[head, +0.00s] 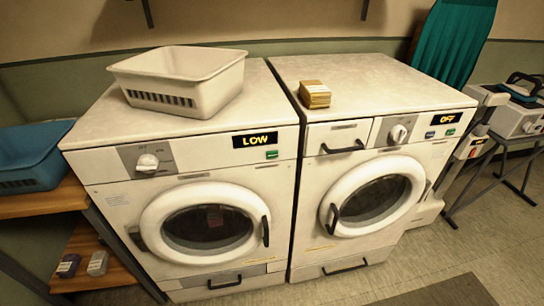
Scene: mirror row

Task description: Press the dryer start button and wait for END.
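Two white front-loading machines stand side by side. The left machine (105,195) has no detergent drawer and looks like the dryer. Its display (255,140) reads LOW in yellow, with a small green button (271,155) below it and a white knob (147,163) at left. Its round door (160,225) looks shut; the dark window hides most of the drum. The right machine (310,185) has a drawer (340,138), a knob (398,133), a display (446,118) reading OFF, and blue (430,135) and green (449,132) buttons. Neither of my grippers is in view.
A white basket (180,78) sits on the left machine, and a yellow-brown box (314,95) on the right one. A blue bin (30,158) stands on a wooden shelf (45,203) at left. An ironing board (455,40) leans at back right. Floor (500,245) shows at front right.

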